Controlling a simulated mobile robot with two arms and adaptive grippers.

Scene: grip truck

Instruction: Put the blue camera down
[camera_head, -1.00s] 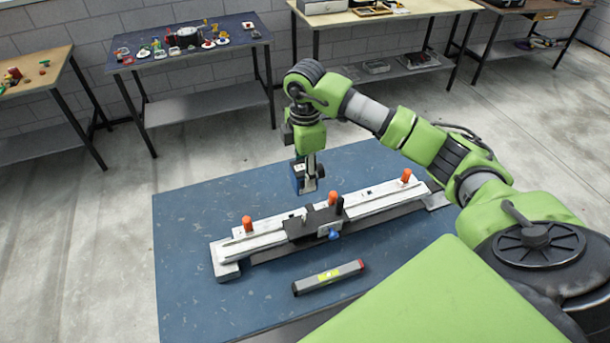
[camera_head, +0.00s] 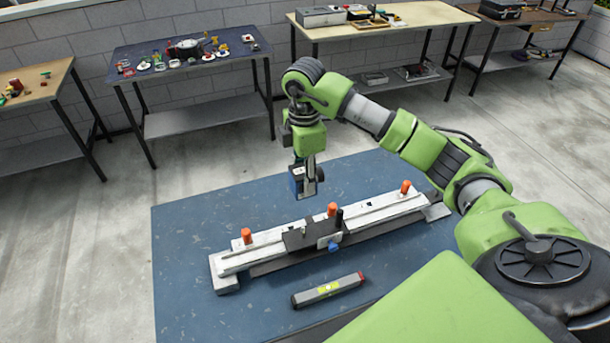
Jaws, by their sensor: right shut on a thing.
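The blue camera (camera_head: 297,181) is at the tip of my right gripper (camera_head: 309,174). The gripper points down and is shut on the camera, over the far side of the blue table (camera_head: 190,300), behind the white rail (camera_head: 262,255). The fingers partly hide the camera. I cannot tell whether the camera touches the table or hangs a little above it. My left gripper is not in view.
The rail carries a dark sliding plate (camera_head: 305,236) and orange knobs (camera_head: 246,236). A grey spirit level (camera_head: 328,290) lies in front of it. The table's far left is clear. Other workbenches (camera_head: 140,52) stand along the wall.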

